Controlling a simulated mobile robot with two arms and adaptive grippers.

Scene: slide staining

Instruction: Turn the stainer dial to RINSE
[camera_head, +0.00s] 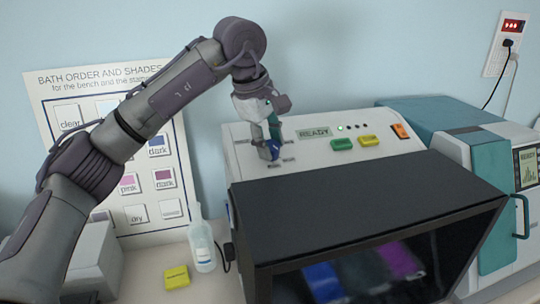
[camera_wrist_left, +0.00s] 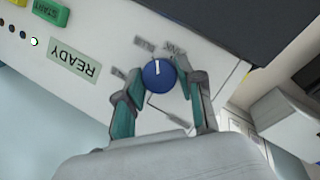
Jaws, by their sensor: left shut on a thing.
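The stainer (camera_head: 225,148) is a white and black machine against the wall with a sloped control panel. Its blue dial (camera_head: 272,152) is mostly covered by my left gripper (camera_head: 266,140) in the head view. In the left wrist view the dial (camera_wrist_left: 158,78) is a round blue knob with a white pointer mark toward the top of the picture. The teal fingers of my left gripper (camera_wrist_left: 160,88) are closed on it from both sides. Small labels surround the dial, upside down and too blurred to read surely. My right gripper is not in view.
A READY display (camera_head: 314,132), a green button (camera_head: 341,144) and a yellow button (camera_head: 369,140) sit right of the dial. A poster (camera_head: 50,92) hangs behind my left arm. A white bottle (camera_head: 202,250) and a yellow block (camera_head: 176,277) stand left of the stainer.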

